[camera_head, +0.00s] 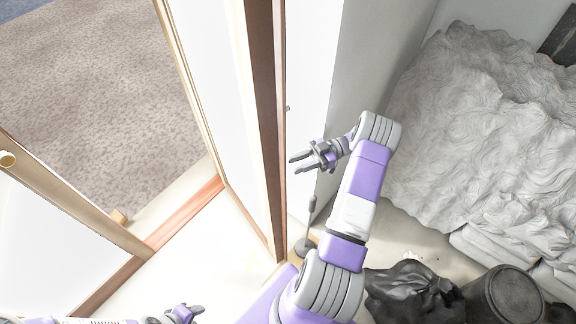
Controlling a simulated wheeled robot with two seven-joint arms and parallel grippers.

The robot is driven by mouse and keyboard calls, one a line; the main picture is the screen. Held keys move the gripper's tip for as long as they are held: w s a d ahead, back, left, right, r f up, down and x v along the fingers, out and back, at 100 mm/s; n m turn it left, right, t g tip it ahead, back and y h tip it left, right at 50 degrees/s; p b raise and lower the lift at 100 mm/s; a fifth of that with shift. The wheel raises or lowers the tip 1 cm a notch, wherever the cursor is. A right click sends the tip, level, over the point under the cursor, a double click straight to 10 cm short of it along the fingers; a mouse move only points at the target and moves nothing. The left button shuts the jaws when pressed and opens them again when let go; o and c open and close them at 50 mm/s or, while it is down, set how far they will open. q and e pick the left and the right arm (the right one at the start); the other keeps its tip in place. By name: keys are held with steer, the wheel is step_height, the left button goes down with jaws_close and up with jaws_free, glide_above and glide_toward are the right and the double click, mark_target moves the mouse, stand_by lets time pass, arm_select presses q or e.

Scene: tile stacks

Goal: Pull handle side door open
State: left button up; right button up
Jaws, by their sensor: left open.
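A white door panel (60,240) with a pale wooden edge stands at the left. A small round knob or fitting (7,160) is on its edge at the left border. An open gap onto carpet lies between this panel and a white wooden-edged panel (205,70) in the middle; I cannot tell whether that one is a door or wall. My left gripper (187,312) is open at the bottom edge, well apart from the knob, and partly cut off. My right gripper (298,161) points left beside the brown-edged middle panel. Its fingers are apart, with nothing seen between them.
A grey carpet (90,90) lies beyond a wooden threshold (180,218). A slim stand with a round base (305,246) is below my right gripper.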

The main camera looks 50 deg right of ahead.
steer(key=shift+v, duration=1.25)
